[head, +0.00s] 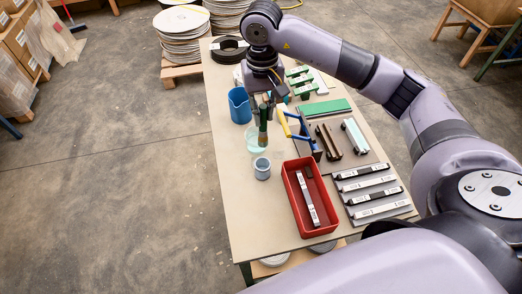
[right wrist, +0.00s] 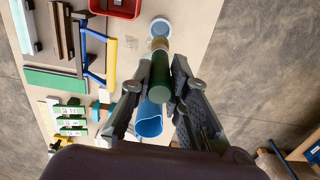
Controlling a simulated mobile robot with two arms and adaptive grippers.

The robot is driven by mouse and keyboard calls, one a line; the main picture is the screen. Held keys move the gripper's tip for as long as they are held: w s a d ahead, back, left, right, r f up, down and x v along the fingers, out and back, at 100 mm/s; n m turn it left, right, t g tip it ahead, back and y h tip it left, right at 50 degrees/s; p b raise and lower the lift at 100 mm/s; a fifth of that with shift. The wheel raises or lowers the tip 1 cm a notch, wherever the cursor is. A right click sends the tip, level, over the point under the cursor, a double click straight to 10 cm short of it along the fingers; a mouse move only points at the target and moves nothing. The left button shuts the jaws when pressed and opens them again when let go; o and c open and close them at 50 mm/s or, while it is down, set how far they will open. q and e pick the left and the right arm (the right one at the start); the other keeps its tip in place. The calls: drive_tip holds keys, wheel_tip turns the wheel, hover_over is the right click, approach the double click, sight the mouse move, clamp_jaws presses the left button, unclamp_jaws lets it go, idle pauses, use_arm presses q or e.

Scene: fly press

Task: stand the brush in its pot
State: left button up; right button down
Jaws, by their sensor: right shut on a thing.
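My right gripper (head: 264,100) is shut on the brush (head: 263,134), which has a dark green handle and a brown lower end. The brush hangs roughly upright, lower end down, over the table. In the right wrist view the brush (right wrist: 160,72) lies between the fingers of the gripper (right wrist: 158,84). The pot, a small grey-blue cup (head: 262,170), stands on the table nearer the front than the brush. In the right wrist view the pot (right wrist: 160,27) shows just beyond the brush's end. Whether they touch is unclear, but in the head view they look apart. My left gripper is not in view.
A blue jug (head: 239,108) stands close to the left of my right gripper. A blue and yellow frame tool (head: 297,130) lies to the right. A pale green round thing (head: 252,147) sits behind the brush.

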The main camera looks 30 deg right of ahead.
sight(263, 140)
wheel_tip(263, 140, down, 7)
drive_tip(key=shift+s+f+p, duration=0.1)
drive_tip(key=shift+p, duration=0.95)
wheel_tip(263, 140, down, 4)
drive_tip(key=shift+r+p, duration=0.1)
drive_tip(key=shift+p, duration=0.3)
drive_tip(key=shift+f, duration=0.35)
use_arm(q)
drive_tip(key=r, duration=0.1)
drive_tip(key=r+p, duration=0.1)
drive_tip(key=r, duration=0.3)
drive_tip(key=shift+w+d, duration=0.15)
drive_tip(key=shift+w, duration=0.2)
use_arm(e)
wheel_tip(263, 140, down, 4)
